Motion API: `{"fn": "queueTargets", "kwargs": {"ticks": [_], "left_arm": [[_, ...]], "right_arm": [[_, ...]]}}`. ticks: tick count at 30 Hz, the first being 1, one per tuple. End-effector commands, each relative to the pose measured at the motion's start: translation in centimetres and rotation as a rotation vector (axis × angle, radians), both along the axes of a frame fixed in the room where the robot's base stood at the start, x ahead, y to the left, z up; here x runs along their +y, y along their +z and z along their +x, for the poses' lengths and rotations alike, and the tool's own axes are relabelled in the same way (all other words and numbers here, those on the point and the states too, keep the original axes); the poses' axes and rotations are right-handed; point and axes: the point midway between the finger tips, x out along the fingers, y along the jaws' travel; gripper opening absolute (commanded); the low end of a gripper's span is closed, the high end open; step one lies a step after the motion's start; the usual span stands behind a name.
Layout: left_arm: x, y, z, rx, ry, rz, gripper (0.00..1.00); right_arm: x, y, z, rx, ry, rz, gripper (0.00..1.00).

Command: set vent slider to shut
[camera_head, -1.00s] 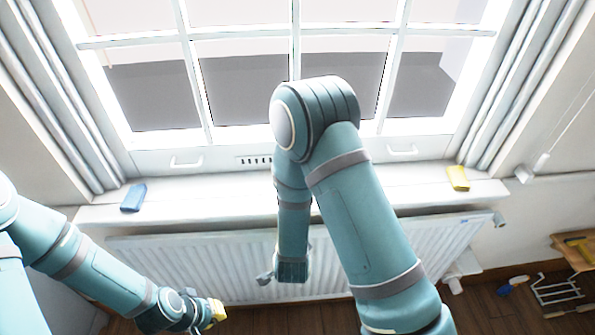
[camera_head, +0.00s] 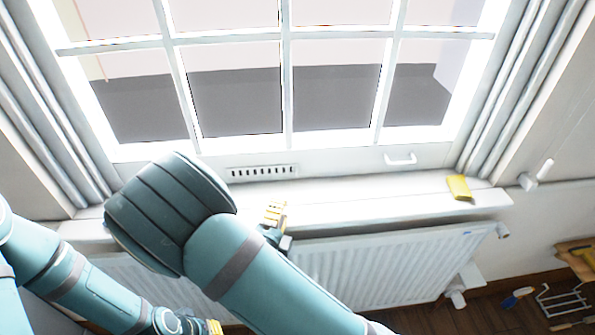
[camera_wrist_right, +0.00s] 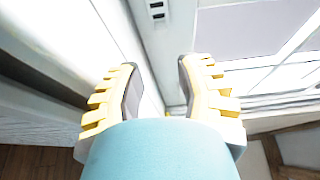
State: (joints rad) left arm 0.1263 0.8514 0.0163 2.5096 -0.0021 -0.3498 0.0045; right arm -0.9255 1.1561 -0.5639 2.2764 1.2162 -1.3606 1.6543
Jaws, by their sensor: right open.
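The vent (camera_head: 262,172) is a row of dark slots in a pale plate on the lower window frame, above the sill. Part of it shows at the top of the right wrist view (camera_wrist_right: 157,10). I cannot make out a slider knob or its position. My right gripper (camera_head: 275,214), with yellow fingers, is at the sill's front edge, below the vent and apart from it. In the wrist view the right gripper (camera_wrist_right: 158,68) is open, with nothing between its fingers. My left gripper (camera_head: 213,327) is low at the bottom edge, partly cut off; its opening does not show.
A white sill (camera_head: 390,203) runs under the window, above a ribbed radiator (camera_head: 380,262). A yellow block (camera_head: 459,188) lies at the sill's right. A white handle (camera_head: 401,159) projects from the frame.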

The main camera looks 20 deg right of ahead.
Motion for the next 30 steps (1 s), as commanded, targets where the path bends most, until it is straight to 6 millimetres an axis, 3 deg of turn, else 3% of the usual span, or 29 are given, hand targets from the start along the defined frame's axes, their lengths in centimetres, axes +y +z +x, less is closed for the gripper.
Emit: {"fn": "queueTargets", "kwargs": {"ticks": [8, 21, 30], "left_arm": [[0.1, 0.0, 0.0, 0.001, 0.002, 0.001, 0.00], [0.1, -0.3, 0.0, 0.000, 0.001, 0.001, 0.00], [0.1, -0.4, 0.0, 0.000, 0.001, 0.001, 0.00]], "right_arm": [[-1.3, -0.1, 1.7, 0.002, -0.002, 0.000, 0.34], [-6.2, -0.1, 8.5, 0.001, 0.000, 0.000, 0.34], [-7.9, -0.1, 11.0, 0.004, 0.002, 0.000, 0.34]]}}
